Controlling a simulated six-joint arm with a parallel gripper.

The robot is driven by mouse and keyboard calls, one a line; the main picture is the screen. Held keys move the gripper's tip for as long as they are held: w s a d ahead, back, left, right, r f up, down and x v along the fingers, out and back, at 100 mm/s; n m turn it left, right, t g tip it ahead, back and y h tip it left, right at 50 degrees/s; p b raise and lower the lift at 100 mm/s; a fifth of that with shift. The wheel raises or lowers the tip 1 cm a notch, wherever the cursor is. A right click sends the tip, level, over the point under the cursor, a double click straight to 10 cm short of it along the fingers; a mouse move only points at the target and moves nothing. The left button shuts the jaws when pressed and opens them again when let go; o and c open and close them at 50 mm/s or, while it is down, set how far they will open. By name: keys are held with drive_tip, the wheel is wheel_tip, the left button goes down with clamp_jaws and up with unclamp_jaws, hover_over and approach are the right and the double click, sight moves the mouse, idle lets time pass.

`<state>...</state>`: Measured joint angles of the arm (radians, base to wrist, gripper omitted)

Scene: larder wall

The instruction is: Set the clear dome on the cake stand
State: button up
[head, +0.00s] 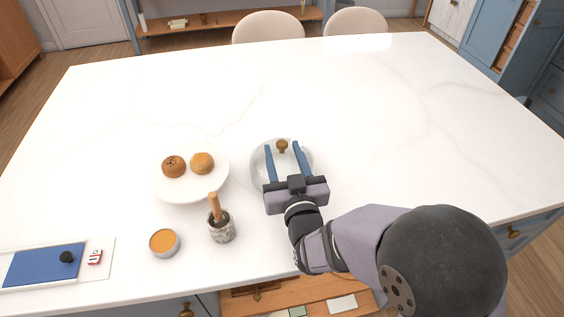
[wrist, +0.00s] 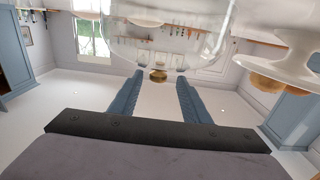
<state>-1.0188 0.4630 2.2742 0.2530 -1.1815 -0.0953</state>
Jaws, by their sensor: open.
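The clear dome (head: 258,176) with a brown knob (head: 282,146) stands on the white counter, right of the cake stand. The white cake stand (head: 190,190) holds two brown buns (head: 173,166), (head: 202,163) and is uncovered. My gripper (head: 282,149) is open over the dome, its blue fingers to either side of the knob. In the wrist view the knob (wrist: 158,76) shows between the fingertips, with a gap on each side. The dome's glass (wrist: 190,45) fills the upper middle there, and the stand (wrist: 285,50) is at the right. My gripper hides part of the dome.
A stone mortar with a wooden pestle (head: 221,228) and a small bowl of orange contents (head: 164,243) stand in front of the cake stand. A blue-topped tray (head: 42,265) lies at the front left. The counter's back and right are clear.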

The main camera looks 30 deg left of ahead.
sight(281, 140)
drive_tip(key=shift+p+x, duration=1.5)
drive_tip(key=shift+x, duration=2.15)
drive_tip(key=shift+w+d, duration=0.1)
drive_tip(key=shift+d, duration=0.05)
clamp_jaws()
